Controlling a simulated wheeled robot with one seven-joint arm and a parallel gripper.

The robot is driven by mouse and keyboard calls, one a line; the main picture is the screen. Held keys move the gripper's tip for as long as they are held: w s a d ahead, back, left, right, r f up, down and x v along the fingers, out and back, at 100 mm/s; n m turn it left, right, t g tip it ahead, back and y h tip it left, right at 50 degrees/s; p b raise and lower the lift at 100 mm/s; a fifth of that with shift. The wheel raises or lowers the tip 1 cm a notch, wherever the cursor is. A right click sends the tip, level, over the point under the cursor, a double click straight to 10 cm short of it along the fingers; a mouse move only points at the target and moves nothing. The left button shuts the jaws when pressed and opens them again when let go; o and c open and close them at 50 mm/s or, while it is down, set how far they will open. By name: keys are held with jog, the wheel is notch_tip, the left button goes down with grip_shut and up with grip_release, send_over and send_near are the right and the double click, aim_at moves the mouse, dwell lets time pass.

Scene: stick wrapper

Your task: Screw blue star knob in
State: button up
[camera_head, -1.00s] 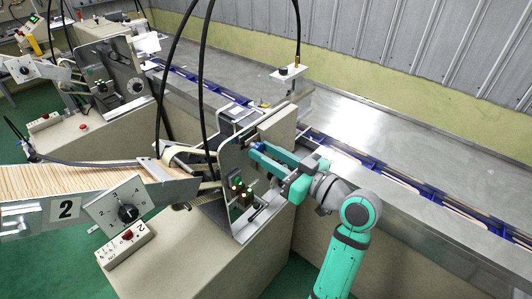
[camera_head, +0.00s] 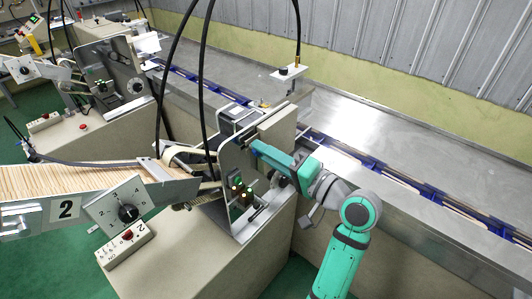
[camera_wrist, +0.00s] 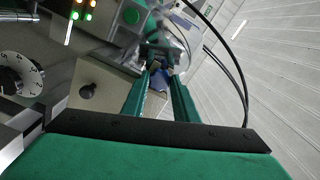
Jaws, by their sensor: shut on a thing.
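The blue star knob (camera_wrist: 160,82) shows in the wrist view, between the tips of my gripper (camera_wrist: 158,70). The fingers are shut on it, and they cover part of its outline. In the head view my gripper (camera_head: 257,147) reaches left to the upper side plate of the stick wrapper machine (camera_head: 232,168). The fingers hide the knob in that view. How deep the knob sits in its hole cannot be seen.
A panel with lit green buttons (camera_head: 237,189) sits just left of my gripper. A black round knob (camera_wrist: 87,91) is on the machine near my fingers. Black cables (camera_head: 204,80) hang close above. A conveyor with blue carriers (camera_head: 375,165) runs behind.

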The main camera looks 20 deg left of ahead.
jog(key=m, duration=0.9)
jog(key=shift+m, duration=0.4)
jog(key=o, duration=0.9)
jog(key=shift+o, duration=0.2)
jog(key=n, duration=2.7)
jog(key=shift+n, duration=0.3)
